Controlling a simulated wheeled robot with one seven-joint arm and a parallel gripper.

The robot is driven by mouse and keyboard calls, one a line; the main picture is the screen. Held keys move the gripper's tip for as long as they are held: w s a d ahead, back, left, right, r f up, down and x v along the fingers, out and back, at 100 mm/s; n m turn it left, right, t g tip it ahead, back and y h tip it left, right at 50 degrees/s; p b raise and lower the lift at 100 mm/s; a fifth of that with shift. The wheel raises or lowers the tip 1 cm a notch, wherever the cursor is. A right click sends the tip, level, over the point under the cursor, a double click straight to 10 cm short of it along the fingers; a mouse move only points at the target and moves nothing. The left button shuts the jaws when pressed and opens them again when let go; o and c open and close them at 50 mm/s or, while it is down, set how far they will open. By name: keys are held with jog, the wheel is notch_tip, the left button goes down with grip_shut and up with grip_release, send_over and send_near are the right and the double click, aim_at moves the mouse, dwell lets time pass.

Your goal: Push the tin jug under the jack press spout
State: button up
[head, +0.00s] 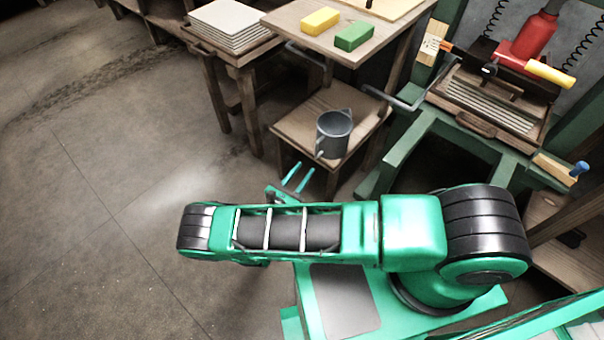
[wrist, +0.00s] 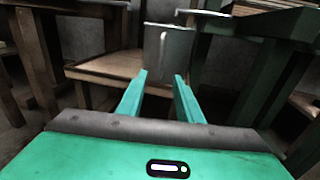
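The grey tin jug (head: 334,134) stands upright on the low wooden shelf (head: 290,128) of a cart. In the wrist view the jug (wrist: 167,48) is ahead, beyond and between my fingertips. My gripper (head: 299,175) is in front of the shelf in the head view, apart from the jug. In the wrist view my gripper (wrist: 160,76) has its two green fingers spread with nothing between them. The green-framed jack press (head: 425,115) with a red jack (head: 535,38) stands at the right. A thin grey piece (head: 388,96) reaches left from the press; I cannot tell whether it is the spout.
A yellow block (head: 320,21) and a green block (head: 354,36) lie on the higher wooden tabletop (head: 285,22). A stack of pale sheets (head: 228,25) sits on another table. Press legs stand close right of the shelf. The floor at left is clear.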

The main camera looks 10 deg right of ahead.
aim_at(316, 155)
jog(key=x, duration=1)
jog(key=shift+w+d+f, duration=0.1)
jog(key=shift+w, duration=0.15)
jog(key=shift+c, duration=0.6)
grip_shut()
